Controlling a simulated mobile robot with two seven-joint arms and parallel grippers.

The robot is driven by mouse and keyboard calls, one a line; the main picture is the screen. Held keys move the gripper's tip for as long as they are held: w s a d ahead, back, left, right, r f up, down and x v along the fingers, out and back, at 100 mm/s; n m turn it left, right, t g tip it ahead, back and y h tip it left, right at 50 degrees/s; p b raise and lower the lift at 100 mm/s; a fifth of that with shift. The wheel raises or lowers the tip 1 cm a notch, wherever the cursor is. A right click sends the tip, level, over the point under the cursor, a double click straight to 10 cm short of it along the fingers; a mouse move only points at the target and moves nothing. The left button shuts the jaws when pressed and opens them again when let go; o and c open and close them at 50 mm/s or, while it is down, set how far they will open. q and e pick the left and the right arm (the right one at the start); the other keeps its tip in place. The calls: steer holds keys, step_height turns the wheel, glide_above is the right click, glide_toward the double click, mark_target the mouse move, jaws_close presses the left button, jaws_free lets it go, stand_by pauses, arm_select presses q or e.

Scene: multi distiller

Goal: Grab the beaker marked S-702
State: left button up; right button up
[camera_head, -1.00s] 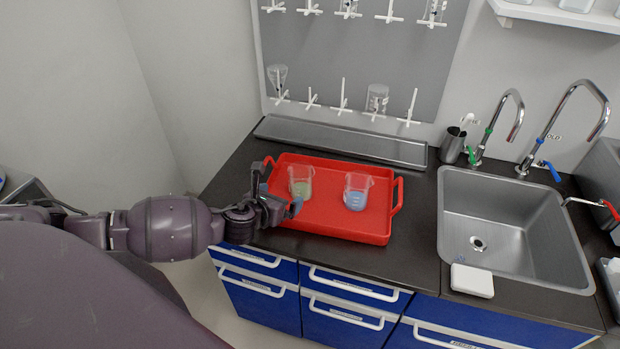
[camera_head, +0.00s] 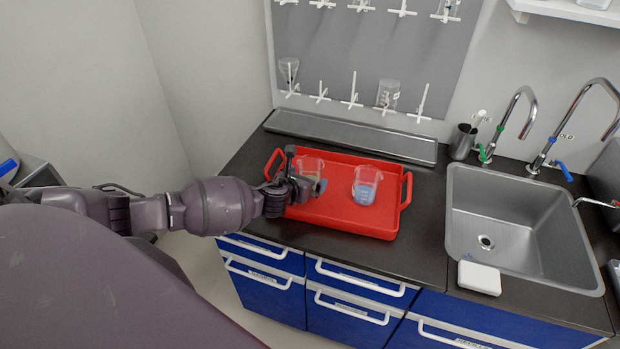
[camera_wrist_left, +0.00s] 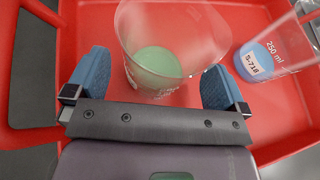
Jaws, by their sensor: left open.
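A clear beaker with green liquid (camera_head: 312,166) stands in the left half of a red tray (camera_head: 345,221). It also shows in the left wrist view (camera_wrist_left: 165,62); its marking is too blurred to read. A second clear beaker with blue liquid (camera_head: 366,186) stands to its right. In the left wrist view this one (camera_wrist_left: 268,58) carries "250 ml" and a label that seems to end in 71 and another digit. My left gripper (camera_head: 305,173) is open at the green beaker, its blue fingers on either side of the beaker's near part. My right gripper is out of view.
The tray has raised red walls and handles. A metal trough (camera_head: 350,136) lies behind it, below a grey drying rack (camera_head: 365,50) with glassware. A sink (camera_head: 520,215) with taps and a white box (camera_head: 479,278) are to the right. Dark counter is bare between tray and sink.

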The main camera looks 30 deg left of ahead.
arm_select(q)
steer(key=shift+w+f, duration=0.2)
steer(key=shift+w, duration=0.25)
steer(key=shift+c, duration=0.2)
steer(key=c, duration=1)
steer(key=shift+r, duration=0.1)
steer(key=shift+c, duration=0.2)
